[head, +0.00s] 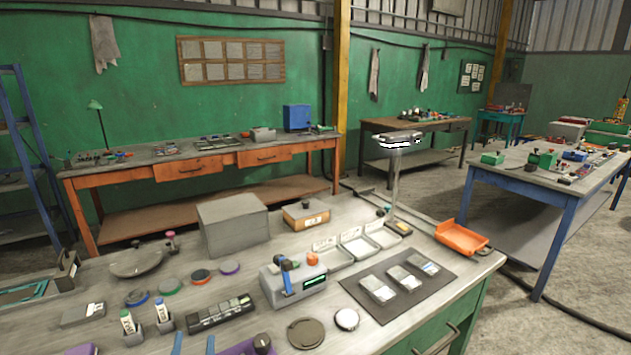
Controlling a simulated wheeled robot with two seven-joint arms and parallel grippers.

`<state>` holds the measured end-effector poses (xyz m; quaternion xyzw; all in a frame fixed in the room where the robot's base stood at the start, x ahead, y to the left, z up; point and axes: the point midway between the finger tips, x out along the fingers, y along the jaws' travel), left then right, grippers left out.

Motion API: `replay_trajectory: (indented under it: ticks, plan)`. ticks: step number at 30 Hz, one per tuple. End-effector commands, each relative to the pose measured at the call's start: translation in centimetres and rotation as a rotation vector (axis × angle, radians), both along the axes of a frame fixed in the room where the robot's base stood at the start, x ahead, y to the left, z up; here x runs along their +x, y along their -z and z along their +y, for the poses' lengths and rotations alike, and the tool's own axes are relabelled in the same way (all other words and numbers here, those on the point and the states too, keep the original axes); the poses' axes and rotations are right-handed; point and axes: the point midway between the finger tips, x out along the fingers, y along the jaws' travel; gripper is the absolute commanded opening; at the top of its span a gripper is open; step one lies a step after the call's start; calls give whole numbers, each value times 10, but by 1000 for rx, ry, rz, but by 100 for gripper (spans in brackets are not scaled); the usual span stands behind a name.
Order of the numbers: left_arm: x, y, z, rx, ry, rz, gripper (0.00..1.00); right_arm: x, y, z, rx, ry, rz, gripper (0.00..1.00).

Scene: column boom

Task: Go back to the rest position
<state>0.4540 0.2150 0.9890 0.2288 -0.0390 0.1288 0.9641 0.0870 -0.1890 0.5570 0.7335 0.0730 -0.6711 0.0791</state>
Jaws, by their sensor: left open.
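My left gripper (194,344) shows only at the bottom edge of the head view, as two slim light-blue fingertips. They stand apart with nothing seen between them, so it is open. The rest of that gripper and its arm are cut off by the frame. It is in front of the near workbench top (370,335), low in the picture, close to two small bottles in holders (162,312) and a dark slotted rack (220,313). Whether it touches anything cannot be told. My right gripper is not in view.
The near bench holds a grey box (233,222), a grey device with a green display (294,282), a dark mat with clear-topped cases (399,284), an orange tray (462,238) and a lamp on a post (396,180). A blue-legged table (545,190) stands right; floor shows between.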

Motion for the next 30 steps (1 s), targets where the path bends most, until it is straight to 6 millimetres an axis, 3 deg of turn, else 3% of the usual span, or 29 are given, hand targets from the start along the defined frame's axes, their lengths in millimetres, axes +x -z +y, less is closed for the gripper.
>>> replay_trajectory:
  ticks: [4,8,12,14,17,21,28,30]
  plan:
    - [-4,-8,-43,330,171,33,56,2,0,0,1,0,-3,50]
    - [-20,3,-93,750,376,81,56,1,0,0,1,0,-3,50]
    - [-53,41,-132,1252,620,150,56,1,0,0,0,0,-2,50]
    - [-71,63,-139,1468,732,186,56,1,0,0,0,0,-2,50]
    - [-105,100,-137,1802,928,255,56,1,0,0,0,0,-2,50]
    - [-152,139,-109,2166,1200,362,56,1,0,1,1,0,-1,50]
    - [-225,162,-44,2506,1655,554,56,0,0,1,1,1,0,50]
    - [-221,186,-46,2491,1677,551,56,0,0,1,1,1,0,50]
